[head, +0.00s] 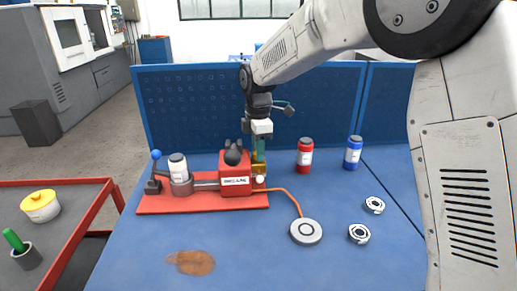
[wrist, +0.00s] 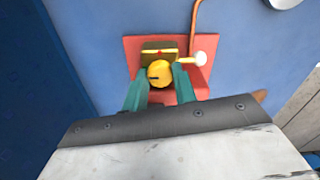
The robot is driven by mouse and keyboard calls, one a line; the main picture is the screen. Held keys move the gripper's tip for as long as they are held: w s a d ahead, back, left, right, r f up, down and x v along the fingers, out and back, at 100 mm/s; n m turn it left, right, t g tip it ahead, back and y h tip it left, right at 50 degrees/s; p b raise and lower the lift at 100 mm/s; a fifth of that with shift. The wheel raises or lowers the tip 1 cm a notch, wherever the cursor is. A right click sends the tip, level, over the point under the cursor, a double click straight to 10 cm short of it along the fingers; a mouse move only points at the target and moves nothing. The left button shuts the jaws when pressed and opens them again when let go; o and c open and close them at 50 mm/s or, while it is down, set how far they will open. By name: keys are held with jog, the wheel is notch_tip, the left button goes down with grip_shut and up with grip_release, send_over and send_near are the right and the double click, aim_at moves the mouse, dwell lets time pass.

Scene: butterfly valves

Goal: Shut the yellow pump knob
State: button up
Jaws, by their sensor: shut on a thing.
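The yellow knob (wrist: 159,73) shows in the wrist view as a round yellow disc with a dark slot mark, in front of a brass-coloured block (wrist: 160,47). My gripper (wrist: 160,80) has its two green fingers on either side of the knob, shut on it. In the head view my gripper (head: 259,150) points down at the right end of the red pump unit (head: 235,173). The yellow part (head: 259,168) there is mostly hidden by the fingers and the red housing.
An orange hose (head: 298,203) runs to a grey round pad (head: 306,231). Red (head: 305,155) and blue (head: 353,153) bottles stand at the right. The blue pegboard (head: 190,105) rises behind.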

jog(key=m, duration=0.4)
jog(key=shift+m, duration=0.4)
jog(key=shift+r+m, duration=0.1)
jog(key=shift+m, duration=1.7)
jog(key=o, duration=1)
jog(key=shift+c, duration=0.2)
jog(key=shift+s, duration=0.1)
